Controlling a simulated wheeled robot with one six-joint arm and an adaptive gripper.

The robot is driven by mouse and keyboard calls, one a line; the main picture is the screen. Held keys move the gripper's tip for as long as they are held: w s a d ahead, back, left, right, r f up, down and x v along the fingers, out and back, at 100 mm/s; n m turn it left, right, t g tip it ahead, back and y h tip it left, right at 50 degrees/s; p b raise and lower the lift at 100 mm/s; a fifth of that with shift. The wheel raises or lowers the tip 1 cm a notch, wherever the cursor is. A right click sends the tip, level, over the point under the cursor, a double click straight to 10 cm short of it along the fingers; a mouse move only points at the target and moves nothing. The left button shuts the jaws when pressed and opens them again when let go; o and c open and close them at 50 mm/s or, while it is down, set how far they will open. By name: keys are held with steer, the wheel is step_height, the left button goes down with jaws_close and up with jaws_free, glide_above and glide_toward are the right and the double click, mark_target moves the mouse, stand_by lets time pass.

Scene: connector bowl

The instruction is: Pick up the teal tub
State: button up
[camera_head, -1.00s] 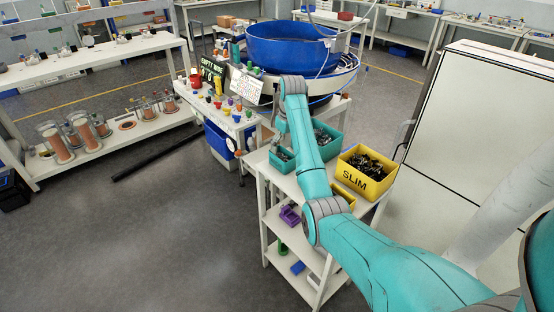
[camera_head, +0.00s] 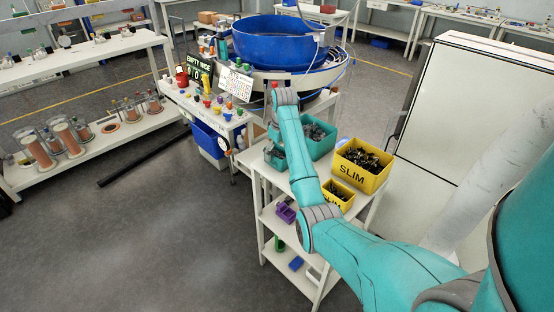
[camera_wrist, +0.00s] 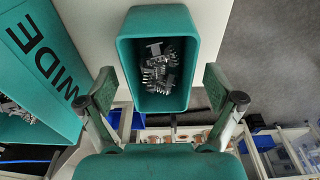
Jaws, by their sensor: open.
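A small teal tub (camera_wrist: 158,62) holding loose metal connectors stands on the white cart top, between and just beyond my fingertips in the wrist view. Its near wall faces my palm. In the head view the small tub (camera_head: 275,157) is partly hidden by my arm. My gripper (camera_wrist: 160,86) is open, one finger on either side of the tub's near end, with nothing held.
A large yellow SLIM bin (camera_head: 371,180) and a smaller yellow bin (camera_head: 337,202) share the cart top (camera_head: 262,172). A blue bowl feeder (camera_head: 280,45) stands behind. A side table with colored cups (camera_head: 212,108) is to the left.

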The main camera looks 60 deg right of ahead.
steer(key=shift+f, duration=0.25)
stand_by(0.3)
steer(key=c, duration=1.3)
